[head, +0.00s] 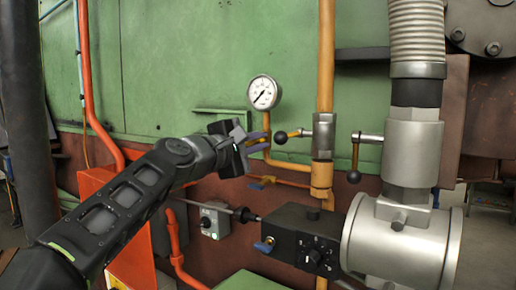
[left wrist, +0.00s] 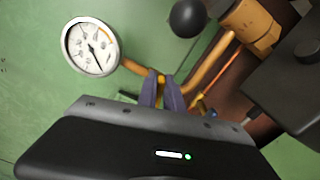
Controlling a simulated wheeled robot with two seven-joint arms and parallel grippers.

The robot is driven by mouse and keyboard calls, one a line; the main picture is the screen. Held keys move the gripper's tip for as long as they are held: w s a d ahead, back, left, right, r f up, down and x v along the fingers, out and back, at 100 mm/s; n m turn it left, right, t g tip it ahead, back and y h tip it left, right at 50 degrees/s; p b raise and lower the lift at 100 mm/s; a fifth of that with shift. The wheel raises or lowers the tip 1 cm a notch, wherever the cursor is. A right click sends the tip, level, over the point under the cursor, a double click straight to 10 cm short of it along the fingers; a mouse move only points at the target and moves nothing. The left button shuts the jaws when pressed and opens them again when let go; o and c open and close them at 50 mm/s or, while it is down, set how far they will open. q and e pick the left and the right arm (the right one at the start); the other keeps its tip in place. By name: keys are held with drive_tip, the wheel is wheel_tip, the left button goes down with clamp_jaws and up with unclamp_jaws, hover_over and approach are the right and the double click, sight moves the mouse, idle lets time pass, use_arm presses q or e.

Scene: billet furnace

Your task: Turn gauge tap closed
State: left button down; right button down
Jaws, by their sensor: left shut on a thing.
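The round white pressure gauge (head: 263,92) stands on a bent yellow pipe, and its dial also shows in the left wrist view (left wrist: 90,47). My left gripper (head: 258,142) is at the pipe just below the gauge. Its two purple fingers (left wrist: 163,92) are close together there, shut on the gauge tap. The tap's handle is mostly hidden by the fingers, so I cannot tell its angle. My right gripper is in neither view.
A black ball-ended lever (head: 282,137) sticks out just right of my gripper, and its ball looms close in the left wrist view (left wrist: 188,18). A second ball lever (head: 354,176) hangs further right. A blue-handled valve (head: 262,182) is below. A grey switch box (head: 214,221) is lower left.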

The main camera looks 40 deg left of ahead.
use_arm(q)
drive_tip(key=shift+f+m+b, duration=0.25)
drive_tip(key=shift+m+b, duration=0.6)
drive_tip(key=shift+m, duration=0.85)
drive_tip(key=c, duration=1.5)
unclamp_jaws()
drive_tip(key=shift+s, duration=0.15)
drive_tip(key=s+b, duration=0.2)
drive_tip(key=s, duration=0.5)
drive_tip(key=shift+s+d, duration=0.1)
drive_tip(key=shift+s, duration=0.15)
